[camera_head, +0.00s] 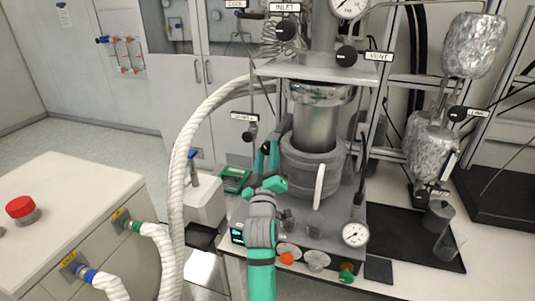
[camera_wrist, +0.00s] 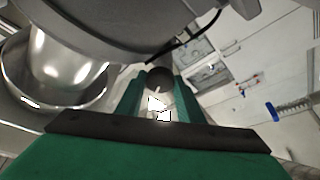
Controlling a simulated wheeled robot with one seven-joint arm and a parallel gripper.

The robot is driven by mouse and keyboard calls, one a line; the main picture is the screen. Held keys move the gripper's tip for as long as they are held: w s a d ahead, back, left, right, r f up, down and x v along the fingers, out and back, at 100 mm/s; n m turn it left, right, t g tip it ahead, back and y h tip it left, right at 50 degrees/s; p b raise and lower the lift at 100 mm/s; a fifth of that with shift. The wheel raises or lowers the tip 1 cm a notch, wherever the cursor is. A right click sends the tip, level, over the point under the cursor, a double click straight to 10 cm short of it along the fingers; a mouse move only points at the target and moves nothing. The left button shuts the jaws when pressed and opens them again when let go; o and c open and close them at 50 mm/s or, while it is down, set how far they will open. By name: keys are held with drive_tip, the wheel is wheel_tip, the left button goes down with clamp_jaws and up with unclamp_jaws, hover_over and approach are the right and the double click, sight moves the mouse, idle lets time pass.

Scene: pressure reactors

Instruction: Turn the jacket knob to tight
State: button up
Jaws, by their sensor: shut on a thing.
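My gripper (camera_head: 267,160) reaches up from the front to the left side of the steel reactor vessel (camera_head: 315,128). In the wrist view its two green fingers (camera_wrist: 159,84) are shut on a dark round knob (camera_wrist: 160,75), which I take to be the jacket knob. The fingers sit one on each side of it. The knob's turn angle cannot be told.
A thick white hose (camera_head: 178,150) arches close to the left of my arm. A pressure gauge (camera_head: 355,235) and the INLET (camera_head: 285,30) and VENT (camera_head: 347,55) knobs are on the reactor. A cabinet with a red button (camera_head: 20,207) stands at left.

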drive_tip(key=o, duration=1.1)
drive_tip(key=shift+c, duration=0.2)
drive_tip(key=shift+w+n, duration=0.1)
drive_tip(key=shift+n, duration=0.2)
drive_tip(key=n+g+y, duration=0.1)
drive_tip(key=n+y, duration=0.1)
drive_tip(key=n, duration=0.1)
drive_tip(key=f+v, duration=0.1)
drive_tip(key=v, duration=1.1)
drive_tip(key=s+f+m+g, duration=0.1)
drive_tip(key=s+f+m, duration=0.1)
drive_tip(key=s+f, duration=0.5)
drive_tip(key=s+a+f+m+g, duration=0.1)
drive_tip(key=s+f+m, duration=0.2)
drive_tip(key=s+f, duration=0.4)
drive_tip(key=shift+s+f, duration=0.15)
drive_tip(key=shift+f, duration=2.15)
drive_tip(key=shift+a, duration=0.1)
